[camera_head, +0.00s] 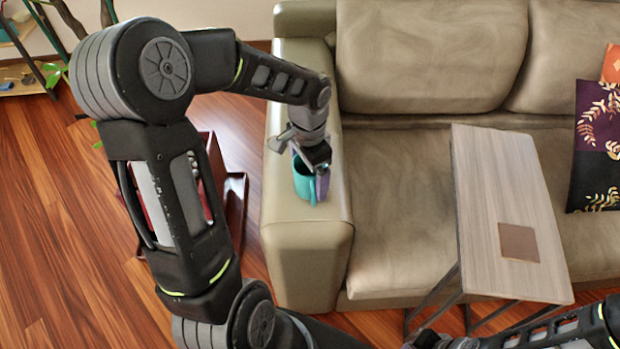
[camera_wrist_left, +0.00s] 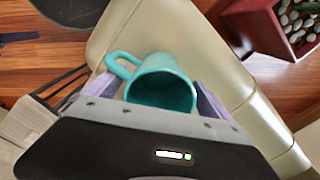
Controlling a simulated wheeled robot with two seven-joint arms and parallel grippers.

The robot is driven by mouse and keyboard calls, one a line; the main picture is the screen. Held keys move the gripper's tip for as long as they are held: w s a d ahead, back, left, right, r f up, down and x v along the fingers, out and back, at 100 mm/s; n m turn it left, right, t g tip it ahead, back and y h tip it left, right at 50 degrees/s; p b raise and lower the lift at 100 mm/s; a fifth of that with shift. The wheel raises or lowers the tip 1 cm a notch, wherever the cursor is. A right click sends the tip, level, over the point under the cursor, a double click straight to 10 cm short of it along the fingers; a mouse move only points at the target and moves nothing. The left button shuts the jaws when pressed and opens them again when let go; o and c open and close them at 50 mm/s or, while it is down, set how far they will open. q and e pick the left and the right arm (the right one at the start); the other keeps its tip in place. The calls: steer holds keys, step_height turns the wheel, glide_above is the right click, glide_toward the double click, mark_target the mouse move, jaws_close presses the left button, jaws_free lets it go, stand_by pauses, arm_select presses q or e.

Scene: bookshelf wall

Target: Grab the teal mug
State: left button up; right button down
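The teal mug (camera_head: 303,184) stands on the left armrest of the beige sofa in the head view, partly covered by my left gripper (camera_head: 311,168). In the left wrist view the mug (camera_wrist_left: 163,83) lies between the two purple fingers of my left gripper (camera_wrist_left: 160,92), its opening facing the camera and its handle toward the upper left. The fingers are spread on either side of the mug, with no clear grip on it. My right arm (camera_head: 560,330) shows at the lower right edge of the head view; its finger state cannot be made out.
The sofa armrest (camera_head: 300,235) bears the mug. A wooden side table (camera_head: 505,200) stands over the seat to the right. A dark red box with stones (camera_wrist_left: 272,28) is on the floor beside the armrest. Patterned cushions (camera_head: 597,150) lie at the far right.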

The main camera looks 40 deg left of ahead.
arm_select(q)
steer(key=c, duration=1.7)
step_height(320, 180, up, 10)
steer(key=shift+w, duration=0.1)
stand_by(0.3)
